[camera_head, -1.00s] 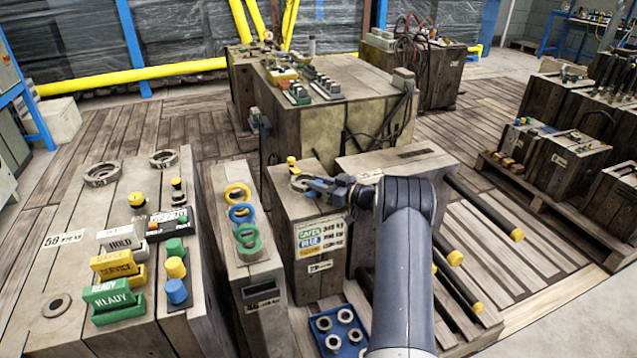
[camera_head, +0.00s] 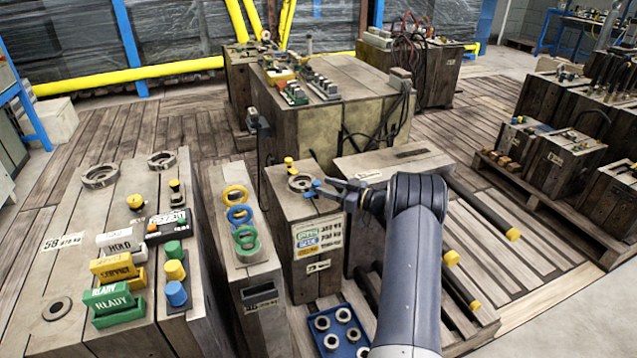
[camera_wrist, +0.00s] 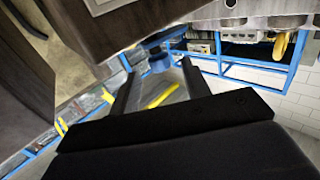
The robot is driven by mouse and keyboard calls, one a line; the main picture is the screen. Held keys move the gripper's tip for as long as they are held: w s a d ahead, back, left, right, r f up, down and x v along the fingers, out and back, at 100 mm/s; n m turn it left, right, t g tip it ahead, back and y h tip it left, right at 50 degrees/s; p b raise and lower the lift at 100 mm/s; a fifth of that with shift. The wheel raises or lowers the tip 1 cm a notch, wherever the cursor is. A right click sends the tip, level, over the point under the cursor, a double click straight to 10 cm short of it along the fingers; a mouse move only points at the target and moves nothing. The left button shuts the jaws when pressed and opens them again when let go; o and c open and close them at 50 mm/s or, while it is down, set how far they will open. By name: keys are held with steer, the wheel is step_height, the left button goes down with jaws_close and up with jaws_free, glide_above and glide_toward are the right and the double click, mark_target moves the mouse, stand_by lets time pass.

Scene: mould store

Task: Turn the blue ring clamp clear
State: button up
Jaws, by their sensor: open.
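A metal ring (camera_head: 300,182) lies on top of the middle wooden block, with a small yellow-topped clamp (camera_head: 289,164) at its back edge. A small blue part (camera_head: 312,187), apparently the blue ring clamp, stands at the ring's right edge. My gripper (camera_head: 322,188) is open just right of it, fingers pointing left. In the wrist view, the blue part (camera_wrist: 159,62) shows between or just beyond the fingertips; I cannot tell whether they touch it. Its full shape is partly hidden.
A placard (camera_head: 318,236) is on the middle block's front. A blue tray (camera_head: 339,333) stands below. Yellow-tipped bars (camera_head: 452,258) stick out at right.

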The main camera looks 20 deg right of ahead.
mark_target(316, 182)
steer(key=shift+v, duration=1.55)
steer(key=b+x, duration=0.1)
steer(key=x, duration=0.7)
steer(key=shift+s, duration=0.1)
steer(key=shift+s+d+m+t+h+b, duration=0.1)
steer(key=shift+d+m+t+h+b, duration=0.05)
steer(key=shift+m+t+h+b, duration=0.2)
